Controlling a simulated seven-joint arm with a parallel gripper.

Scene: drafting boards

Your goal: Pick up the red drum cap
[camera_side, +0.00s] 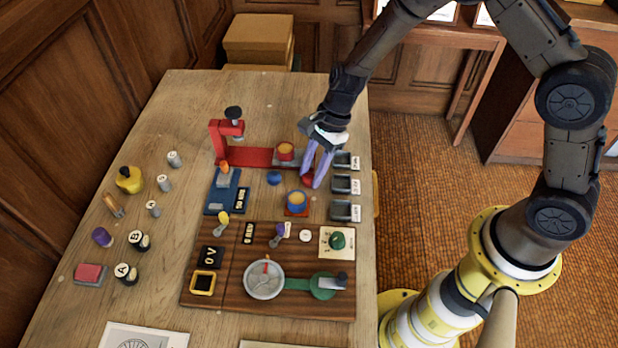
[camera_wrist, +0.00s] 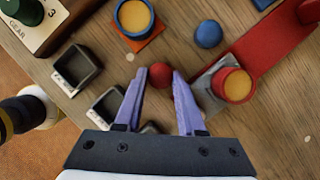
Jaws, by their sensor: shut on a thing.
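The red drum cap (camera_wrist: 161,77) is a small round red piece between the purple fingertips of my gripper (camera_wrist: 159,73) in the wrist view. The gripper is shut on it, with a finger on each side. In the side view, my gripper (camera_side: 312,182) points down at the table right of the red drum (camera_side: 286,154), and the fingers partly hide the cap (camera_side: 306,176). The cap is at or just above the wood; I cannot tell which. The red drum, open with an orange top, also shows in the wrist view (camera_wrist: 232,86), right of the cap.
A blue cap (camera_side: 274,178) lies left of my gripper. A blue drum (camera_side: 297,201) stands on an orange square in front. Small grey trays (camera_side: 345,184) line the table's right edge. A red press (camera_side: 222,140) stands behind left, and a wooden control panel (camera_side: 230,290) in front.

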